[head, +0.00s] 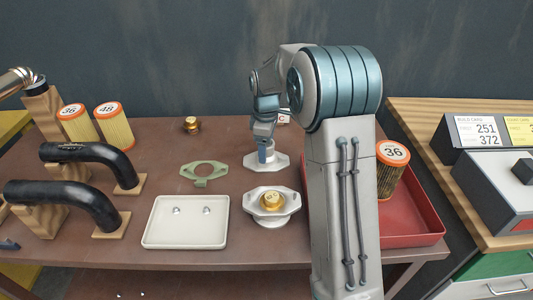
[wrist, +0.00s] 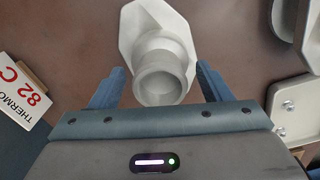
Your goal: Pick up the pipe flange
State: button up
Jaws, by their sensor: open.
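The pale grey pipe flange (head: 254,162) lies on the brown table, its angular plate flat and its round neck pointing up. The wrist view shows the flange (wrist: 160,80) from above, with the hollow neck between my fingers. My gripper (head: 265,143) is above it, pointing down; in the wrist view my gripper (wrist: 160,88) is open, with one finger on each side of the neck. I see a small gap at each finger, and I cannot tell how low the fingertips are. My arm hides part of the table on the right.
A similar pale housing (head: 284,211) with a brass piece stands nearer the front. Beside it are a white tray (head: 156,232) and a green gasket (head: 203,171). A label card (wrist: 24,90) stands close to my gripper. A red tray (head: 419,221) with a filter (head: 390,178) is right.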

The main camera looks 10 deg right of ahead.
grip_shut()
jog(key=shift+f, duration=0.1)
dwell(0.4)
